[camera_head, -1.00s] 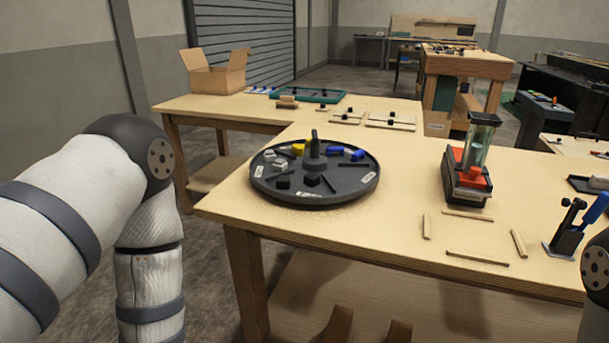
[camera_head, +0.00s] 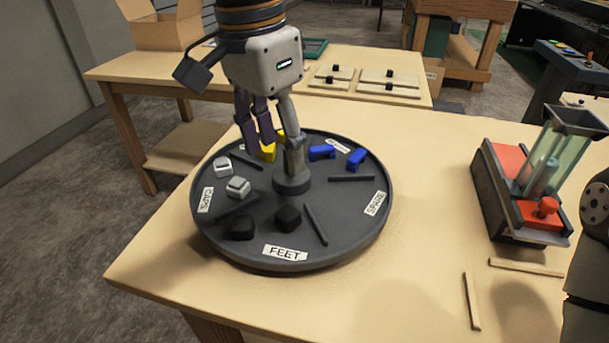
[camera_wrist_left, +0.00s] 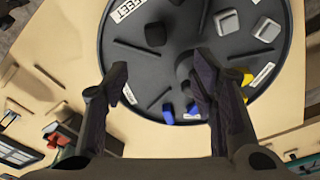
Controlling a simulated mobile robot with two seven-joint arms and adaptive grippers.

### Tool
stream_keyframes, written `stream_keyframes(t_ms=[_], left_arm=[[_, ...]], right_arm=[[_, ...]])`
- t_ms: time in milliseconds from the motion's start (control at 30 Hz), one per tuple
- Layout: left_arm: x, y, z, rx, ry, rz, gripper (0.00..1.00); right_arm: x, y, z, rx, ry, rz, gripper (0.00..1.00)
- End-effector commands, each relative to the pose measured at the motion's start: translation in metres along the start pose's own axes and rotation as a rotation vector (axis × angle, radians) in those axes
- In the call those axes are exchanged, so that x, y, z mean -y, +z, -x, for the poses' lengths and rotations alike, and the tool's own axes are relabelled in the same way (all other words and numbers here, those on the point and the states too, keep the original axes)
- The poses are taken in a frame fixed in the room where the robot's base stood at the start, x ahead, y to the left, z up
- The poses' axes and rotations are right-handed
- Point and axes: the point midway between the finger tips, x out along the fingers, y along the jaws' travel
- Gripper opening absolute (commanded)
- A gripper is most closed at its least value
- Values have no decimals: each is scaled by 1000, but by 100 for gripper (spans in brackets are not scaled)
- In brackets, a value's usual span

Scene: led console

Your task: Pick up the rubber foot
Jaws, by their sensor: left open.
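Two black rubber feet, a right one (camera_head: 288,218) and a left one (camera_head: 242,228), lie on the dark round turntable (camera_head: 330,240) by its FEET label (camera_head: 285,252). One black foot also shows in the left wrist view (camera_wrist_left: 155,34), beyond the fingertips. My left gripper (camera_head: 273,148) is open and empty. It hangs fingers down over the back half of the turntable, overlapping the central post (camera_head: 291,180) in the head view. I cannot tell whether it touches the post.
The turntable also carries white blocks (camera_head: 238,187), a yellow part (camera_head: 268,152) and blue parts (camera_head: 356,158), split by low dividers. A red and grey device with a clear tube (camera_head: 540,170) stands at right. Wooden strips (camera_head: 472,300) lie at the front right.

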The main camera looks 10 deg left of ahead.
Motion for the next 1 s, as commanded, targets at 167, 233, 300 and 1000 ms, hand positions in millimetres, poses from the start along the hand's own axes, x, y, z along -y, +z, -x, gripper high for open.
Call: stream_keyframes(t_ms=[167,233,300,1000], left_arm=[[-1,1,-28,6,0,-2,52],[-1,1,-44,5,1,-1,52],[-1,1,-57,4,0,-2,52],[-1,-2,-120,-1,-2,0,36]], right_arm=[[0,2,0,5,0,0,0],[0,2,0,6,0,0,0],[0,2,0,6,0,0,0],[0,1,1,1,0,0,0]])
